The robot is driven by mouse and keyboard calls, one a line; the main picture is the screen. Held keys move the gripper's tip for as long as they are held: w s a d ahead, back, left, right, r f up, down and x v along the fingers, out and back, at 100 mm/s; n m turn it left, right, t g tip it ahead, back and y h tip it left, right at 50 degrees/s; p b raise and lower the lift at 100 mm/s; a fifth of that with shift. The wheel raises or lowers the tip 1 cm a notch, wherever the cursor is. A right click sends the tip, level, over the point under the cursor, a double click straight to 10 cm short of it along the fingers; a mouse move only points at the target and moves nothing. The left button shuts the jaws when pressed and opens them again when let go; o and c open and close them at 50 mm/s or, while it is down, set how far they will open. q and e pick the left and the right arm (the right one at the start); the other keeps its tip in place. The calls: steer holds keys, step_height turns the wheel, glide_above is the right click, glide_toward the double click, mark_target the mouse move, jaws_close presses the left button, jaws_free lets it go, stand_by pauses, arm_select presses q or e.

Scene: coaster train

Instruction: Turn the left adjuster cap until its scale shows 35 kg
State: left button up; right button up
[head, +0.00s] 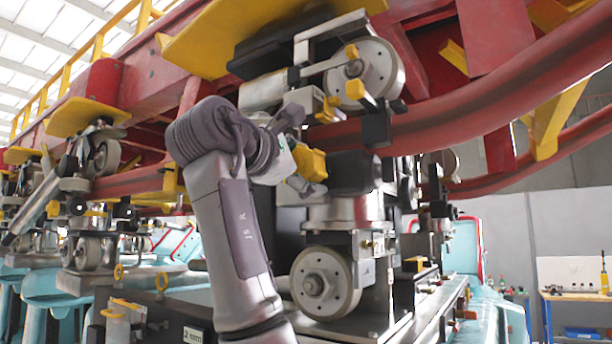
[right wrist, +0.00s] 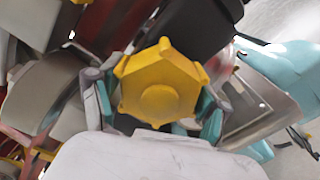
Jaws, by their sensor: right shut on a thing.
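The adjuster cap is a yellow lobed knob (head: 311,162) at the end of my right arm in the head view. It also fills the middle of the right wrist view (right wrist: 160,84), seen face-on with its round centre boss toward the camera. My right gripper (head: 297,163) is shut on the cap, with a finger on either side of it in the right wrist view (right wrist: 157,105). The kg scale cannot be read in either view. My left gripper is not in view.
A large wheel (head: 364,73) sits just above the cap and another wheel (head: 325,283) below it. The red rail (head: 470,95) runs overhead to the right. A blue-framed workbench (head: 575,297) stands far right. Steel and dark parts crowd closely around my right gripper.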

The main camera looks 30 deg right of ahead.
steer(key=n+b, duration=0.2)
steer(key=n, duration=0.3)
steer(key=shift+n+b, duration=0.8)
steer(key=shift+n, duration=1.7)
steer(key=shift+f, duration=0.1)
steer(key=o, duration=1.1)
steer(key=shift+o, duration=0.2)
steer(key=v, duration=1.2)
